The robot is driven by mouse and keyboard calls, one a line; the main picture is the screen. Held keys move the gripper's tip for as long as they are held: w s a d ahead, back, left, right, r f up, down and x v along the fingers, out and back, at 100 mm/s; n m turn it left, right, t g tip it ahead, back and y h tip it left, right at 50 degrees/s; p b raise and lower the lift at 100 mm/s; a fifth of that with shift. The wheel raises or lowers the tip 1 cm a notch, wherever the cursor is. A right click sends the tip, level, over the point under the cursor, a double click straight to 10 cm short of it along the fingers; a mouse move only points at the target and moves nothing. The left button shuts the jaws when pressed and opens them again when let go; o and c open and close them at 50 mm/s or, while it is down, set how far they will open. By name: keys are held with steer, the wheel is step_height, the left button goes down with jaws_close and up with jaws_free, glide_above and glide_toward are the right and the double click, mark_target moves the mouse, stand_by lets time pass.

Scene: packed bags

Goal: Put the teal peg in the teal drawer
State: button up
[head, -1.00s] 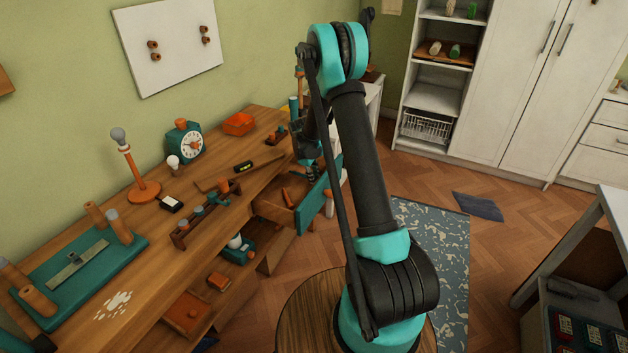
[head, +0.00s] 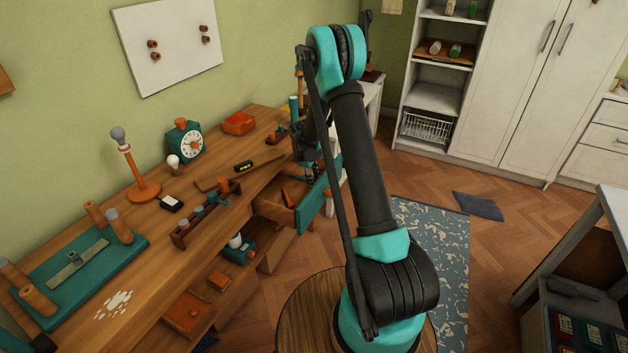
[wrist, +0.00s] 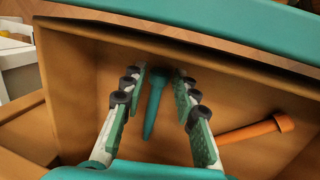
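The teal peg (wrist: 153,104) lies inside the open drawer in the wrist view, its head away from me and its narrow end toward me. The teal drawer (wrist: 225,28) has a teal front and a brown wooden inside; in the head view its front (head: 318,195) sticks out from the workbench. My gripper (wrist: 162,76) is open over the drawer. Its two fingers stand on either side of the teal peg, with visible gaps to it. In the head view my gripper is partly hidden by my own arm, and I cannot make out the teal peg there.
An orange peg (wrist: 255,131) lies in the same drawer, right of my fingers. The workbench (head: 225,215) holds a teal clock (head: 184,140), an orange box (head: 238,123) and a tool rack (head: 205,212). Open wooden drawers are lower left. Wooden floor is free beyond the drawer.

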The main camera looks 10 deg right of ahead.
steer(key=v, duration=1.2)
steer(key=s+d+r+m+t+y, duration=0.15)
steer(key=s+r, duration=0.25)
steer(key=s, duration=0.4)
steer(key=s+d+r+m, duration=0.3)
steer(key=s, duration=0.5)
steer(key=s+d+f+m+t, duration=0.1)
steer(key=s+m, duration=0.5)
steer(key=s, duration=1.4)
steer(key=shift+f+y, duration=0.4)
steer(key=shift+y, duration=0.05)
steer(key=shift+d, duration=0.1)
